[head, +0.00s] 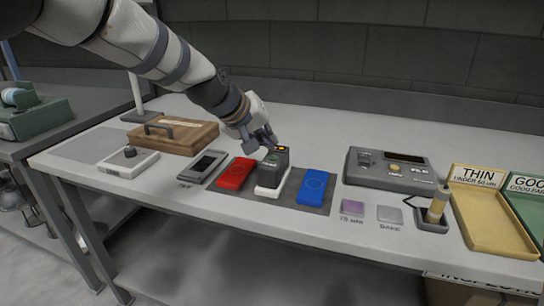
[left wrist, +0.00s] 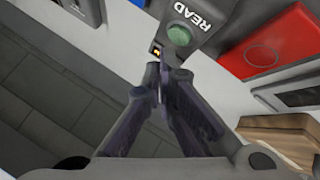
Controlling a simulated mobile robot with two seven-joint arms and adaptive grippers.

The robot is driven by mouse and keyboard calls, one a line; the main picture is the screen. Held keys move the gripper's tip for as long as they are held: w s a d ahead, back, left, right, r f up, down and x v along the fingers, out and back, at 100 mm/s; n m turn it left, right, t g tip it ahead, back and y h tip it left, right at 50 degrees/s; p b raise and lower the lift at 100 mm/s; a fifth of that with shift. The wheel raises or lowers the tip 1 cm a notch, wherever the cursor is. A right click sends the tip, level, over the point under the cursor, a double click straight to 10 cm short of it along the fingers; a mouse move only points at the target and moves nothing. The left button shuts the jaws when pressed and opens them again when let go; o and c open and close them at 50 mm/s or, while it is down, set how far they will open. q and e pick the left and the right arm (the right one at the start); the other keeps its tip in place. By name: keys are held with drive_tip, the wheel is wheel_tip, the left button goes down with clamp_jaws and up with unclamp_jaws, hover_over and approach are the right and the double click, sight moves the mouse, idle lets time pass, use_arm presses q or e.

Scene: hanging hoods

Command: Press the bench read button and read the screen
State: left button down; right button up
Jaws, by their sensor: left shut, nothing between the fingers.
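A dark bench gauge (head: 271,172) on a white base stands on a grey mat in the middle of the bench. In the left wrist view its top carries a round green button (left wrist: 179,36) beside the word READ. A small window with a yellow-orange glow (left wrist: 156,48) sits below the button there. The lit top also shows in the head view (head: 281,148), but I cannot read it. My left gripper (head: 270,143) is shut and empty, its fingertips (left wrist: 159,66) close to the glowing window and short of the button in the picture. I cannot tell whether they touch the gauge.
A red pad (head: 236,173) and a blue pad (head: 314,186) flank the gauge. A grey instrument box (head: 390,171) stands to the right, with a yellow THIN tray (head: 493,232) beyond. A wooden case (head: 172,135) with a handle and a dark-screened device (head: 202,166) lie left.

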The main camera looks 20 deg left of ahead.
sight(269, 156)
use_arm(q)
drive_tip(key=shift+f, duration=0.1)
wheel_tip(269, 156, up, 2)
drive_tip(key=shift+r, duration=1.55)
drive_tip(key=shift+f, duration=0.1)
